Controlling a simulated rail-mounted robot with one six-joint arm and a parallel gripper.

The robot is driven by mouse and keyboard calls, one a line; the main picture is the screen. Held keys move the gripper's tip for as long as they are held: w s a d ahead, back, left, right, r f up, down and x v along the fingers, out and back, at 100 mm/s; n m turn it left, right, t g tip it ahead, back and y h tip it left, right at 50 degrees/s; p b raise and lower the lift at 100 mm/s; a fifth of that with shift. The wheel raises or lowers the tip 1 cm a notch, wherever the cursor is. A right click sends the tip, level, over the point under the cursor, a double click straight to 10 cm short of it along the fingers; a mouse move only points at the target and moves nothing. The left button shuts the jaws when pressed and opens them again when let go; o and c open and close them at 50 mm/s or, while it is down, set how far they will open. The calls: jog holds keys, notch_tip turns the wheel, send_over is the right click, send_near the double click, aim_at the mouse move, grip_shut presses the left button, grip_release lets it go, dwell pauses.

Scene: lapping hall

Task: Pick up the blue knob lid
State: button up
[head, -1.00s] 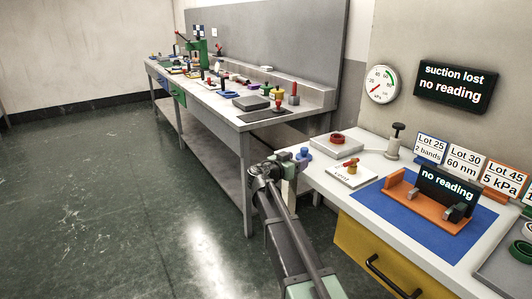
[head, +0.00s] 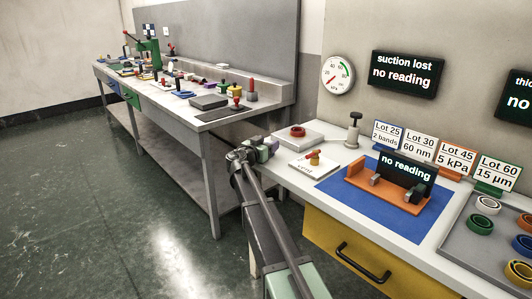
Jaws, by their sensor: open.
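A small blue lid with a knob (head: 273,144) shows at the left end of the white bench (head: 284,180), partly hidden behind my gripper. My gripper (head: 262,149) is at the bench's left edge, close to this lid. From this angle I cannot tell whether they touch. The jaws are open, though their fingertips are small and hard to make out. My arm reaches up to it from the bottom of the head view.
A black-knobbed post (head: 353,130) stands behind. A blue mat (head: 330,187) bears an orange stand (head: 400,194). A cluttered grey bench (head: 200,118) is at left.

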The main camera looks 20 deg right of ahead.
jog(key=shift+w+d, duration=0.35)
jog(key=shift+d, duration=0.15)
grip_shut()
jog(key=shift+r, duration=0.1)
jog(key=v, duration=1.8)
notch_tip(320, 180, up, 26)
jog(key=p, duration=2.5)
jog(key=shift+p, duration=0.35)
